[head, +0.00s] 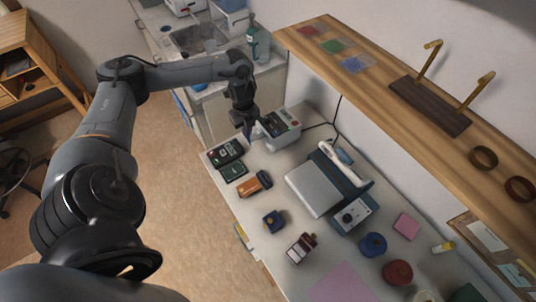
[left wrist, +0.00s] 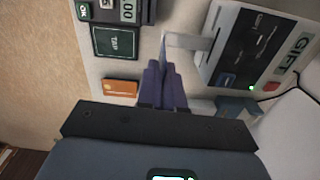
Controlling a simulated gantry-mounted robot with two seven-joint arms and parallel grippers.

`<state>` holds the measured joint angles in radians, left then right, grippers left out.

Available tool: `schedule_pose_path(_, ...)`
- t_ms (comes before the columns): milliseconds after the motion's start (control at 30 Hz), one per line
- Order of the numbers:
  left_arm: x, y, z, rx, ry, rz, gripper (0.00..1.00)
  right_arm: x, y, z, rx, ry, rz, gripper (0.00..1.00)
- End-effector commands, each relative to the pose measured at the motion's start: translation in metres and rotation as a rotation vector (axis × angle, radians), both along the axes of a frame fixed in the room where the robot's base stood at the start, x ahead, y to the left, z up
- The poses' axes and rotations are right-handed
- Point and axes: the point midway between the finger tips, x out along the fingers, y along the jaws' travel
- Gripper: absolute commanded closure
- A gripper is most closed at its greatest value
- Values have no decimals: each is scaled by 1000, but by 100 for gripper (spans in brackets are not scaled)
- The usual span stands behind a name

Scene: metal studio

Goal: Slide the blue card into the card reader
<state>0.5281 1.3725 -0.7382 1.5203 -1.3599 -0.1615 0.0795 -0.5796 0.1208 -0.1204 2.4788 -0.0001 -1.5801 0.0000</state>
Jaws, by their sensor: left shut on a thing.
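My left gripper (head: 246,126) points down beside the card reader (head: 284,128), at its left side in the head view. In the left wrist view, its dark purple fingers (left wrist: 163,85) are shut on the blue card (left wrist: 163,50), which shows almost edge-on as a thin bluish-grey sliver. The grey reader, marked "GIFT", is to the right in that view (left wrist: 246,48). A pale ledge (left wrist: 187,42) reaches from it towards the card. The card's tip is close to the ledge; I cannot tell whether they touch. My right gripper is out of view.
Dark boxes (head: 228,153) and an orange card holder (head: 254,184) lie left of and in front of the reader. A grey-and-blue machine (head: 314,187) stands to the right on the table (head: 240,211). A wooden shelf (head: 383,95) runs along the wall.

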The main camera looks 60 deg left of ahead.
Motion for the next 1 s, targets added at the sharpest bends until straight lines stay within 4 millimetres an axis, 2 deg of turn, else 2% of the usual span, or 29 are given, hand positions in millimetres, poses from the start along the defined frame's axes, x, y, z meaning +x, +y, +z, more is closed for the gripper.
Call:
schedule_pose_path(33, -6, 16, -5, 5, 2, 21, 100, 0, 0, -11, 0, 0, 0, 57)
schedule_pose_path(100, -13, 31, -4, 4, 2, 36, 100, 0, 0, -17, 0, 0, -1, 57)
schedule_pose_path(300, -27, 52, -7, 2, 3, 56, 100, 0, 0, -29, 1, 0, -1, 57)
schedule_pose_path(567, -28, 52, -18, -1, 1, 56, 100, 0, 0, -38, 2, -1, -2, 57)
schedule_pose_path(1000, -28, 51, -51, 0, 1, 56, 100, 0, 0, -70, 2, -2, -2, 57)
